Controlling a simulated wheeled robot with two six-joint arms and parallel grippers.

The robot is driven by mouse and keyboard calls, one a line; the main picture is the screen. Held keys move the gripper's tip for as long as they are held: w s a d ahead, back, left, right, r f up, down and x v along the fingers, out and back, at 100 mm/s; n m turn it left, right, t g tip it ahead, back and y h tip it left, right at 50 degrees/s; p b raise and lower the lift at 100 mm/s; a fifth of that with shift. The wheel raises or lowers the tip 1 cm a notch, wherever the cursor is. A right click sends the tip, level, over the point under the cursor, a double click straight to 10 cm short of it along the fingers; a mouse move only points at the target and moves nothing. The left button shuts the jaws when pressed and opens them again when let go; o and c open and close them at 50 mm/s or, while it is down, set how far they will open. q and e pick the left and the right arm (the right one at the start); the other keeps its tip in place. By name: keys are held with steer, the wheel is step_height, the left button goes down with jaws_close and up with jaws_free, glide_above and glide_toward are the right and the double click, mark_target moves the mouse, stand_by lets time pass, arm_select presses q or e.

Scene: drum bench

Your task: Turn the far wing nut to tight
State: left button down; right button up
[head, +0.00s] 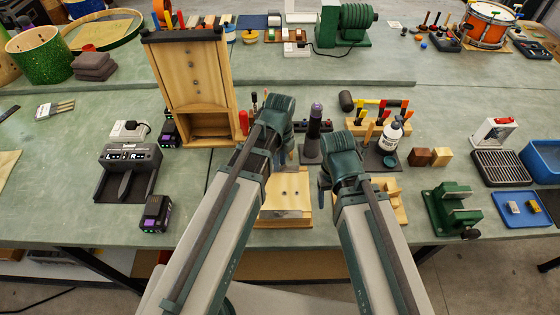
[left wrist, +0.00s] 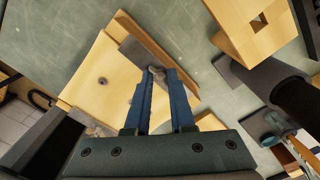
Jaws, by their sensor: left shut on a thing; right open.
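A pale wooden fixture (head: 290,184) lies on the bench between my arms in the head view; the left wrist view shows its board (left wrist: 88,68) with a grey metal strip (left wrist: 140,55) along one edge. My left gripper (left wrist: 158,78) is shut on a small metal wing nut (left wrist: 157,71) at that strip. In the head view my left gripper (head: 282,157) reaches down over the far side of the fixture, its tips mostly hidden by my arm. A dark round spot (left wrist: 102,81) shows on the board. My right gripper (head: 326,175) is open beside the fixture, largely hidden by its own wrist.
A tall wooden frame (head: 188,85) stands left of my left arm. A dark upright post (head: 314,125) stands behind the fixture. A white bottle (head: 391,136) and green vise (head: 451,208) are to the right.

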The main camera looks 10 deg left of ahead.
arm_select(q)
steer(key=shift+m, duration=1.1)
steer(key=c, duration=0.9)
jaws_free()
steer(key=shift+o, duration=0.2)
steer(key=shift+r, duration=0.1)
step_height(320, 180, up, 14)
steer(key=p, duration=1.3)
steer(key=shift+p, duration=0.4)
steer(key=shift+f, duration=0.2)
